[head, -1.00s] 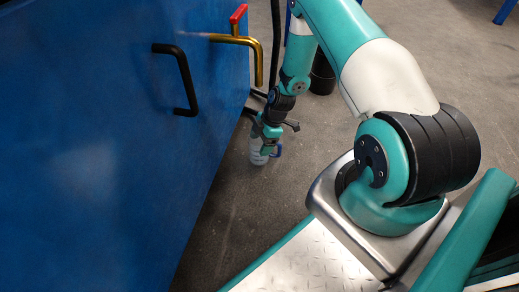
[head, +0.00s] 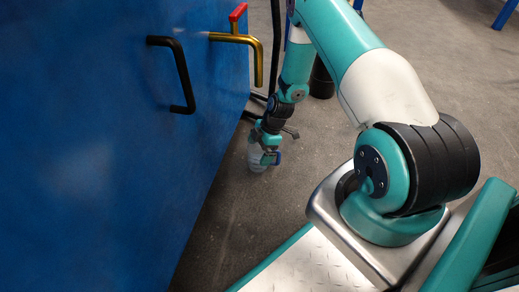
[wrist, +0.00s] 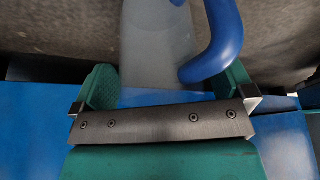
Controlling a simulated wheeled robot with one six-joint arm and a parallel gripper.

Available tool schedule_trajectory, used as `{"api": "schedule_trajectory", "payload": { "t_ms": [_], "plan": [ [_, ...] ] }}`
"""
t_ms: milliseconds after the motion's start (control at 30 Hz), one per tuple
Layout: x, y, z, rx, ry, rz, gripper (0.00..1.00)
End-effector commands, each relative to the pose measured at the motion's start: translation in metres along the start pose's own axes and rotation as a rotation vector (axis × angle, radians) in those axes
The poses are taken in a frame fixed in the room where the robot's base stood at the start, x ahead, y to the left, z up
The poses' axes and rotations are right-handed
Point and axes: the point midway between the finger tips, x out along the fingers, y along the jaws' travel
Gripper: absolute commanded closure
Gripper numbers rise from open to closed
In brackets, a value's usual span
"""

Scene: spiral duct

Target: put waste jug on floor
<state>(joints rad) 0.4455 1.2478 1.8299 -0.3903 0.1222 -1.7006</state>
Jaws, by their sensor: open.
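The waste jug (head: 257,161) is a pale translucent container with a blue handle. It is low beside the blue cabinet in the head view, partly hidden by my gripper (head: 267,153). In the wrist view the jug body (wrist: 155,50) lies beyond and between the green fingers of my gripper (wrist: 166,85), with its blue handle (wrist: 222,40) close to the right finger. The fingers are spread apart. I cannot tell whether they touch the jug or whether its base rests on the floor (head: 330,150).
A large blue cabinet (head: 90,200) fills the left, with a black handle (head: 183,75) and a brass lever (head: 255,60) with a red end. A dark cylinder (head: 321,80) stands behind my arm. Grey floor is open at the upper right.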

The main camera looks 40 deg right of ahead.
Motion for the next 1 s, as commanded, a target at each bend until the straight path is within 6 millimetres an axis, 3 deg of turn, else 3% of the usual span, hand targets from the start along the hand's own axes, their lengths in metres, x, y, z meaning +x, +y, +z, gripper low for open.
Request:
{"api": "schedule_trajectory", "payload": {
  "t_ms": [300, 500, 700, 1000],
  "plan": [
    [-0.070, 0.000, -0.003, 0.002, 0.000, 0.002, 0.00],
    [-0.105, 0.000, -0.002, 0.002, 0.000, 0.002, 0.00],
    [-0.119, 0.000, -0.001, 0.001, 0.000, 0.000, 0.00],
    [-0.118, 0.000, 0.000, 0.001, 0.000, 0.000, 0.00]
  ]
}}
